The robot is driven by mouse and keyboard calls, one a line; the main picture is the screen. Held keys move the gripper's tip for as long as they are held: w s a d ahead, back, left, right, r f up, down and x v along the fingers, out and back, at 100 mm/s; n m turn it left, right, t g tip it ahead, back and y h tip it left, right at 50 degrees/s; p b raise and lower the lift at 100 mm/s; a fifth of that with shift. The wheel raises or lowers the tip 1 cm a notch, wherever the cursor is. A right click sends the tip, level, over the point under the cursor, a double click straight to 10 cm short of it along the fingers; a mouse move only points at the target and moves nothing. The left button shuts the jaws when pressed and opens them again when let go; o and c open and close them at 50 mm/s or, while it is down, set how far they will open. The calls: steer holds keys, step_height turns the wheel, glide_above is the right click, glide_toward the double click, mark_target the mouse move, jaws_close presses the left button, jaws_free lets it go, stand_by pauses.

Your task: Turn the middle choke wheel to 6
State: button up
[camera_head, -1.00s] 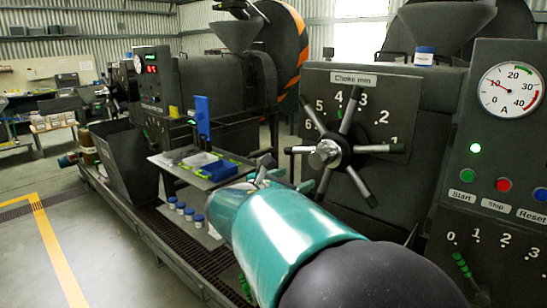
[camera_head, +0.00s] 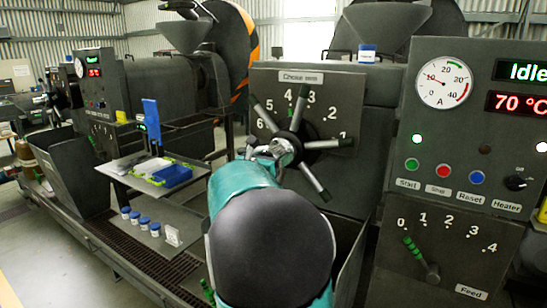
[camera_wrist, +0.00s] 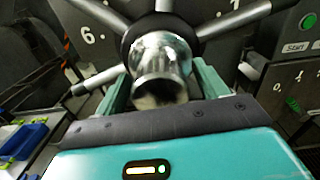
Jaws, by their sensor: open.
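The nearest choke wheel (camera_head: 297,148) is a dark hub with several metal spokes and a shiny round centre knob, on a grey panel numbered 1 to 6. A small green mark shows by the 4; one spoke points toward the upper left near 5. In the wrist view the knob (camera_wrist: 160,68) fills the space between my fingers, and a 6 shows at upper left. My gripper (camera_head: 264,152) is open, with one teal finger on each side of the knob; I cannot tell whether they touch it. My arm hides the wheel's lower left.
A control panel (camera_head: 465,150) with gauge, buttons and a feed lever (camera_head: 420,258) stands at right. A shelf with a blue tray (camera_head: 172,176) and several blue-lidded jars (camera_head: 140,221) is at left. Another machine (camera_head: 95,105) stands further back.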

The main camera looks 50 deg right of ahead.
steer(key=shift+d, duration=0.25)
steer(key=c, duration=1.4)
steer(key=shift+w+n, duration=0.1)
steer(key=shift+n, duration=0.3)
steer(key=n, duration=0.5)
steer(key=shift+n, duration=0.3)
steer(key=n, duration=0.5)
steer(key=shift+f, duration=0.1)
steer(key=shift+n, duration=0.4)
